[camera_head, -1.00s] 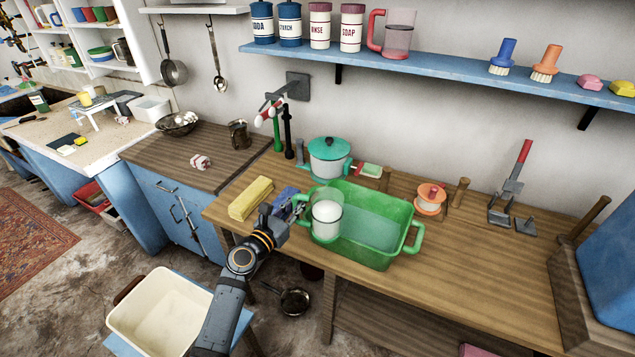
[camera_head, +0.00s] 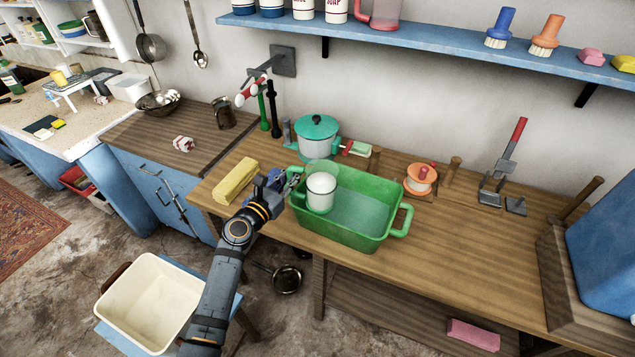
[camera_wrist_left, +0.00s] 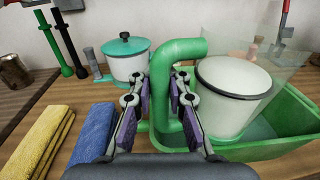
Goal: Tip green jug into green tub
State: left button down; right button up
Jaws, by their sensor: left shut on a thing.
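The green jug (camera_head: 321,190) has clear walls, a green handle and white contents. My left gripper (camera_head: 290,182) is shut on its handle. In the left wrist view the green handle (camera_wrist_left: 180,50) stands between the fingers (camera_wrist_left: 160,100), and the clear body with white contents (camera_wrist_left: 230,95) is to the right. The jug looks nearly upright over the left end of the green tub (camera_head: 385,238). The tub stands on the wooden counter and holds pale, clear-looking water. The wrist view shows part of its rim (camera_wrist_left: 300,105). My right gripper is not in view.
A yellow cloth (camera_head: 235,181) and a blue cloth (camera_wrist_left: 85,140) lie left of the tub. A white pot with a teal lid (camera_head: 316,136) stands behind it. The counter's right front is clear.

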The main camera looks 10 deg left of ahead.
aim_at(288, 167)
pick_arm(q)
jog(key=shift+r+p, duration=0.35)
jog(key=shift+r, duration=0.25)
jog(key=shift+s+r+m+p, duration=0.1)
jog(key=shift+r+m+p, duration=0.3)
jog(key=shift+m+p, duration=0.25)
jog(key=shift+r+m+g+p, duration=0.15)
jog(key=shift+m+g+p, duration=0.1)
jog(key=shift+g+p, duration=0.15)
jog(key=shift+r+m+p, duration=0.5)
jog(key=shift+r+p, duration=0.05)
jog(key=shift+p, duration=0.45)
jog(key=shift+d+r+m+p, duration=0.15)
jog(key=shift+r+m+p, duration=0.3)
jog(key=shift+p, duration=0.5)
jog(key=shift+f, duration=0.1)
